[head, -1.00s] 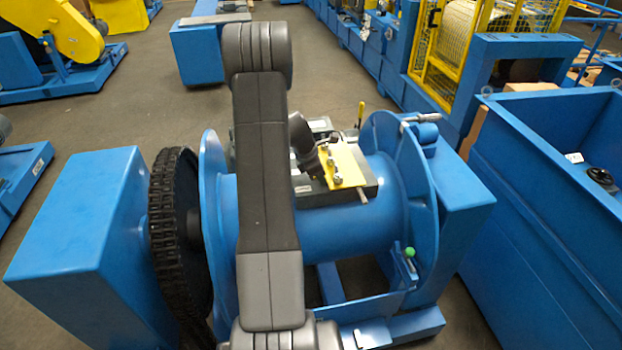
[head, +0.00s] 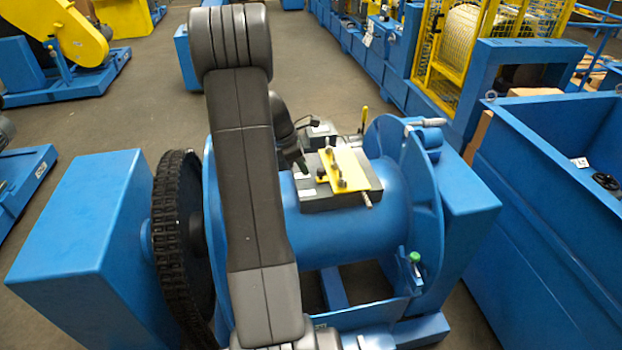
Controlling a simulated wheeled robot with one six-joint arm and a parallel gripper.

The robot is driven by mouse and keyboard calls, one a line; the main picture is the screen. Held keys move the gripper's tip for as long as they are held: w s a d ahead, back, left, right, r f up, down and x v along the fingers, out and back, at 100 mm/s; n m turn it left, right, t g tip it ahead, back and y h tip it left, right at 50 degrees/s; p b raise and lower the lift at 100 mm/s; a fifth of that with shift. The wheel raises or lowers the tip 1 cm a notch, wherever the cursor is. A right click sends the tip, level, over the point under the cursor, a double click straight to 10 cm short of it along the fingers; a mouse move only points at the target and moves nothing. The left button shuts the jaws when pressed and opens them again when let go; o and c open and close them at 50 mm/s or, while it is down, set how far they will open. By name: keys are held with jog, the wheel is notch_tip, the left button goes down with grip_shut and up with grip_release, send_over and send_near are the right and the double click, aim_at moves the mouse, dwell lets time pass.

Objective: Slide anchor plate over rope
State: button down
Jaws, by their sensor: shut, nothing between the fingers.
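A yellow plate (head: 346,166), which I take to be the anchor plate, lies on a dark grey block (head: 330,200) on top of the blue drum (head: 335,235). Small dark bolts or knobs stand on the plate. A short metal rod (head: 366,199) sticks out at the block's near right side; I cannot tell whether it is the rope's end. My gripper (head: 302,167) is small and dark in the head view. It is shut and empty, just left of the yellow plate and apart from it. My arm hides part of the drum's left side.
Blue flanges (head: 425,200) bound the drum. A black chain wheel (head: 172,235) stands at the left beside a blue housing (head: 75,240). A green-topped item (head: 414,258) is at the right flange's lower edge. A large blue bin (head: 545,190) stands at the right.

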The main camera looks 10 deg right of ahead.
jog(key=shift+v, duration=1.15)
jog(key=shift+d+f, duration=0.1)
send_near(330, 189)
jog(key=f, duration=0.1)
jog(key=a+f, duration=0.1)
jog(key=f, duration=0.1)
jog(key=a+f, duration=0.1)
jog(key=shift+a+f+p, duration=0.2)
jog(key=shift+f+p, duration=0.05)
jog(key=shift+p, duration=0.1)
jog(key=shift+d+f, duration=0.2)
jog(key=shift+d, duration=0.55)
jog(key=shift+d+f, duration=0.2)
jog(key=shift+d, duration=0.6)
jog(key=shift+d+f, duration=0.25)
jog(key=shift+d, duration=0.5)
jog(key=shift+w, duration=0.1)
